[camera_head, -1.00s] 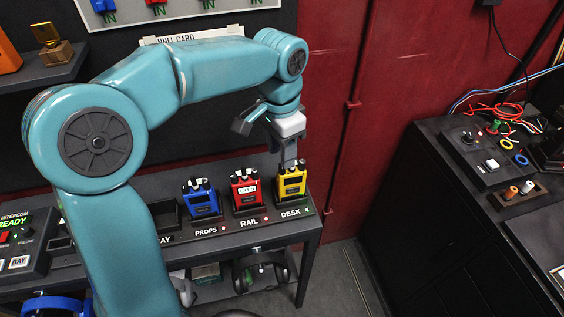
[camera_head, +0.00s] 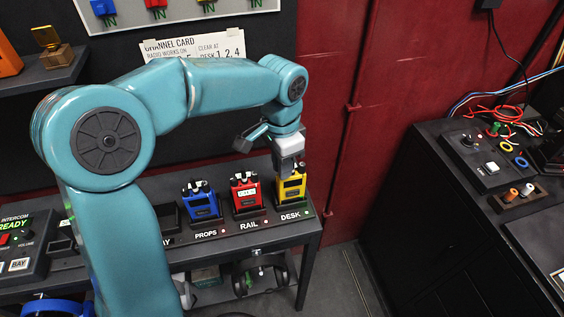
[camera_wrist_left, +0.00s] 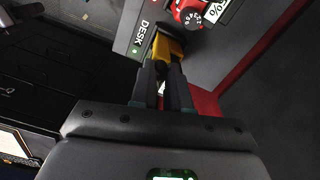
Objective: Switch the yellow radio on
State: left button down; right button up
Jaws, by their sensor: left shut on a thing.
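The yellow radio (camera_head: 291,190) stands upright in the dock marked DESK, at the right end of the row on the table. My left gripper (camera_head: 289,170) points down onto its top from above and hides part of that top. In the left wrist view the two fingers (camera_wrist_left: 163,83) are shut on the top of the yellow radio (camera_wrist_left: 170,48). Which knob or part lies between the fingers is hidden. My right gripper is in neither view.
The red radio (camera_head: 245,194) stands close left of the yellow one, and the blue radio (camera_head: 201,200) left of that. A channel card (camera_head: 195,47) is on the wall behind my arm. A black cabinet (camera_head: 430,180) stands at the right.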

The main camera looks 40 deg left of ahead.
pick_arm(q)
jog(key=m, duration=0.3)
jog(key=shift+m+p, duration=0.3)
jog(key=shift+p, duration=0.05)
jog(key=c, duration=1.1)
grip_release()
jog(key=shift+r, duration=0.1)
notch_tip(320, 180, up, 16)
jog(key=p, duration=0.1)
jog(key=shift+a, duration=0.15)
jog(key=shift+w, duration=0.15)
